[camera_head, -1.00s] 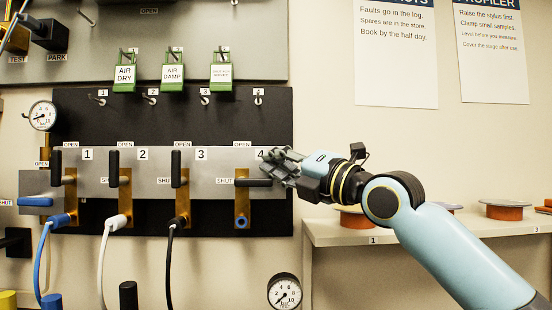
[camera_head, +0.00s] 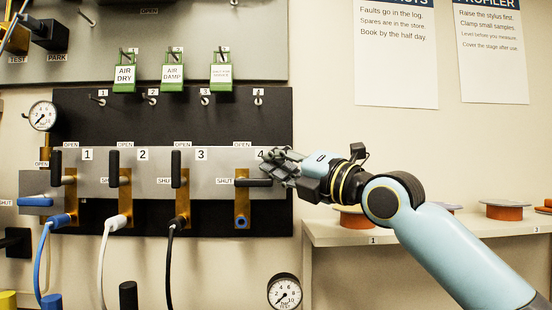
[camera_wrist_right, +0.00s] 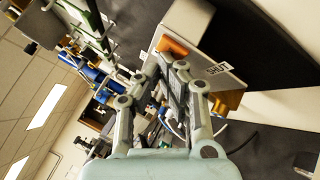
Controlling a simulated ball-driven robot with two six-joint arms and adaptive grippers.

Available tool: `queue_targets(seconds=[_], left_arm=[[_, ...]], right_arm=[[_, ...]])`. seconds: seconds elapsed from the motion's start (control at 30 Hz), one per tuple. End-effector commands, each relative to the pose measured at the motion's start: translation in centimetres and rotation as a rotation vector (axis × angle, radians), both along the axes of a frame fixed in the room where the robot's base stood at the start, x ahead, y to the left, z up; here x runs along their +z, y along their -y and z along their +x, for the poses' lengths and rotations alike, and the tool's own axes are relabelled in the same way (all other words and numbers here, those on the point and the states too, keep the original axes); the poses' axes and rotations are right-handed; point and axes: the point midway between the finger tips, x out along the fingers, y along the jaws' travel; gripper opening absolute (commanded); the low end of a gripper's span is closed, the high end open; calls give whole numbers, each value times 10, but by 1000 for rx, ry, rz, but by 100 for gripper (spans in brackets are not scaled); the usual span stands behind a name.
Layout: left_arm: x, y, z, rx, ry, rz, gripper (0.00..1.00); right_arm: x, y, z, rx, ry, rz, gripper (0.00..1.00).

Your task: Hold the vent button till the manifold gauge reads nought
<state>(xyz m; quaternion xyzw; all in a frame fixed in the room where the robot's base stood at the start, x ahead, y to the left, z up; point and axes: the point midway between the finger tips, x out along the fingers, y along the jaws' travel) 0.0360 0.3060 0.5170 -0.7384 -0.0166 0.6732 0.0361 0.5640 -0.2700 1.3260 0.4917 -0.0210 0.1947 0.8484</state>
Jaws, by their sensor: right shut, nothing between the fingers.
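A round manifold gauge (camera_head: 42,115) stands on a brass fitting at the left end of the manifold in the head view; its needle is too small to read surely. I cannot pick out a button marked as vent. My right gripper (camera_head: 270,163) is shut and empty, in front of the manifold's right end by the number 4. It is close to the black handle (camera_head: 252,183) of valve 4, which lies level beside a SHUT label; I cannot tell whether they touch. In the wrist view the right gripper's fingers (camera_wrist_right: 174,82) show near a SHUT label. My left gripper is not in view.
Valves 1, 2 and 3 (camera_head: 176,168) have upright handles and blue, white and black hoses. Green tags (camera_head: 221,77) hang above. A second gauge (camera_head: 284,292) is at the bottom. A shelf (camera_head: 320,232) with orange-brown discs stands at right.

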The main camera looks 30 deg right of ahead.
Motion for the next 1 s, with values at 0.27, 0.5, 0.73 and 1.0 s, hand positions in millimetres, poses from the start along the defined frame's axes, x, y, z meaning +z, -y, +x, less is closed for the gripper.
queue_targets(seconds=[0.27, 0.5, 0.73, 1.0], left_arm=[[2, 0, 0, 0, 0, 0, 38], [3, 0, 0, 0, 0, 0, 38], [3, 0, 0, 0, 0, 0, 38], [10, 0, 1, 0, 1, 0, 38]], right_arm=[[-1, -5, -10, 0, -1, -1, 0], [-1, -7, -15, 0, -1, 1, 0], [-1, -8, -17, 1, -2, 0, 0], [0, -19, -39, 1, -2, 0, 0]])
